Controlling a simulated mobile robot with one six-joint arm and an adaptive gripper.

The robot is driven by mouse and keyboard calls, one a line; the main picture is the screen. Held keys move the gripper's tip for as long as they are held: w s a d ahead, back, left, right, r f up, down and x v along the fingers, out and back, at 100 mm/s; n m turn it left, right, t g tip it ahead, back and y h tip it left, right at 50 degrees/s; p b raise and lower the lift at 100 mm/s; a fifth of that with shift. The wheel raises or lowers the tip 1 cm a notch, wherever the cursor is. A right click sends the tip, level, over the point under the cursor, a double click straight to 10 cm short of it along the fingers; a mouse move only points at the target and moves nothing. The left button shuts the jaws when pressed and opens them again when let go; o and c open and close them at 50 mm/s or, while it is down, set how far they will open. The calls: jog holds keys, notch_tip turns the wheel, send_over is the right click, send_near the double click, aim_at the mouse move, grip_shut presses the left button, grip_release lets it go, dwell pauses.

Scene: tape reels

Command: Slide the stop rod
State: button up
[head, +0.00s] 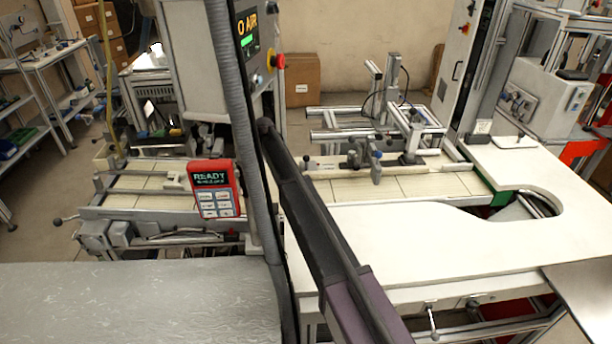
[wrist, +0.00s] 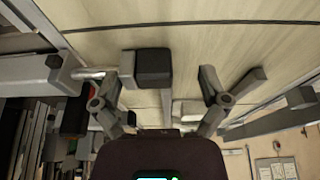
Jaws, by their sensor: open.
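In the wrist view, a short silver rod (wrist: 94,73) runs from a grey block (wrist: 50,75) at the left to a grey collar with a dark block (wrist: 153,67) on its end. I take this for the stop rod, but cannot be sure. It lies over a pale, seamed surface (wrist: 210,42). My gripper (wrist: 160,88) is open, with one finger on each side of the picture. The dark block appears between the fingers, nearer the left one; I see no grip on it. In the head view my arm crosses the middle, and I cannot make out the gripper.
A pale tiled bed (head: 415,186) with metal fixtures stands behind a white worktop (head: 420,240). A red pendant (head: 214,188) reading READY hangs left of the column. A grey table (head: 130,300) fills the lower left. A cardboard box (head: 298,80) stands by the back wall.

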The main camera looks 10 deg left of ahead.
jog(key=shift+s+d, duration=0.15)
jog(key=shift+s, duration=0.45)
jog(key=shift+s+d, duration=0.15)
jog(key=shift+s, duration=0.4)
jog(key=shift+s+d, duration=0.15)
jog(key=shift+s, duration=0.35)
jog(key=p+v, duration=0.2)
jog(key=shift+w+r, duration=0.1)
jog(key=shift+r, duration=0.25)
jog(key=s+p+v, duration=0.1)
jog(key=p+v, duration=0.9)
jog(key=s+d+f+m+b, duration=0.1)
jog(key=s+d+m, duration=0.3)
jog(key=d, duration=0.7)
jog(key=s+d+f+m+h+b, duration=0.1)
jog(key=s+d+m, duration=0.3)
jog(key=d, duration=0.8)
jog(key=shift+s+f+t+h, duration=0.3)
jog(key=shift+s+f+t, duration=0.05)
jog(key=shift+t, duration=0.05)
